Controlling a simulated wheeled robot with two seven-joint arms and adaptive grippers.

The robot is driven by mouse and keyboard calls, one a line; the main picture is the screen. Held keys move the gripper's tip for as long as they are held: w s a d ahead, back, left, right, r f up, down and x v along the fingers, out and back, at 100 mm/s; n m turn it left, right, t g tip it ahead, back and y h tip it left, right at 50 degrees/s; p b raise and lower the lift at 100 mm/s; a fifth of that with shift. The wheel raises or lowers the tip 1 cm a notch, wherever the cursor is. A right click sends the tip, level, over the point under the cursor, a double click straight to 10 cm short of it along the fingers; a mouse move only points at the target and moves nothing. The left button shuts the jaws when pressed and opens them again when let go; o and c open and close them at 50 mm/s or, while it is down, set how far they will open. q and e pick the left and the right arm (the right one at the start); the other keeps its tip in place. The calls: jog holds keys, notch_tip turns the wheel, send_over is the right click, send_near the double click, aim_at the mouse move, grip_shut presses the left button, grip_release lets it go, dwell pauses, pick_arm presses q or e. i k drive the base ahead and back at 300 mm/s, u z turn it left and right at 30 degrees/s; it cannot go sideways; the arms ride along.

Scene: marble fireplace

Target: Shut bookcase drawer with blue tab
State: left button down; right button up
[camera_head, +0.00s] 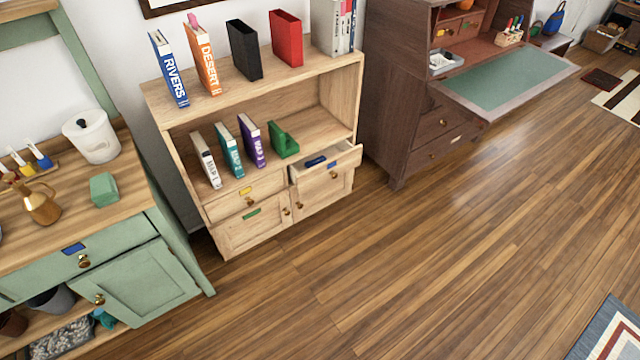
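The light wood bookcase (172,125) stands against the wall left of the middle. Its right drawer (348,168) is pulled out, with a small blue tab (333,175) on its front. A dark blue object (316,161) lies inside the drawer. The left drawer (222,209) with a yellow tab (246,191) is shut. The two doors below look shut, and the left one has a green tab (251,214). Neither of my grippers is in view.
A green cabinet (180,235) stands at the left; its drawer also has a blue tab (73,249). A dark wood desk (395,110) with a fold-down top (505,80) stands right of the bookcase. The wood floor (400,260) in front is clear. A rug (610,335) lies lower right.

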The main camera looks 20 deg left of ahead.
aim_at(342, 157)
jog(key=z, duration=0.8)
jog(key=i, duration=1.7)
jog(key=u, duration=0.9)
